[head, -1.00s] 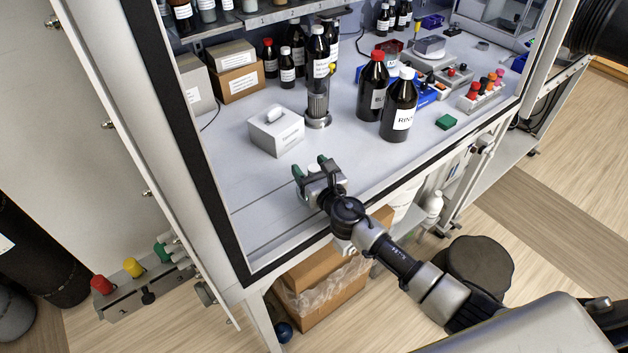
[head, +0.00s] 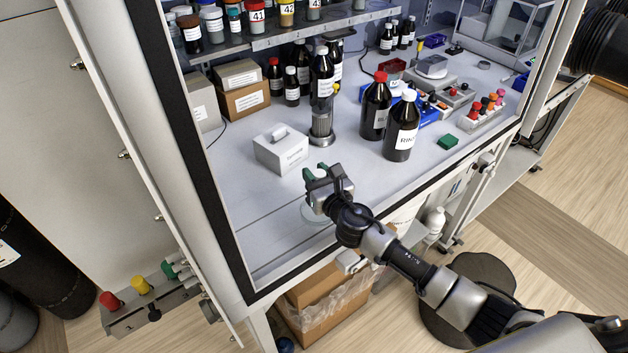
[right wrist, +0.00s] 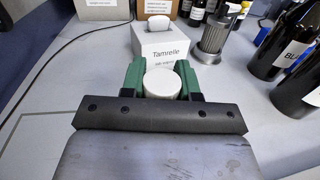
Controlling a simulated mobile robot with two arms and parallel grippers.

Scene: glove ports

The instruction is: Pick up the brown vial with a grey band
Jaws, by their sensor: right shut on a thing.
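My right gripper (head: 322,174), with green fingertips, is over the front of the white work surface in the head view. In the right wrist view, the gripper (right wrist: 162,82) is shut on a round white-topped thing (right wrist: 162,85). My left gripper is not in view.
A white Tamrelle box (head: 280,150) stands just behind the gripper. A pale round disc (head: 312,217) shows under the gripper. Dark bottles with red (head: 375,108) and white (head: 402,130) caps stand to the right. The shelf (head: 310,32) overhangs the back. The front left surface is clear.

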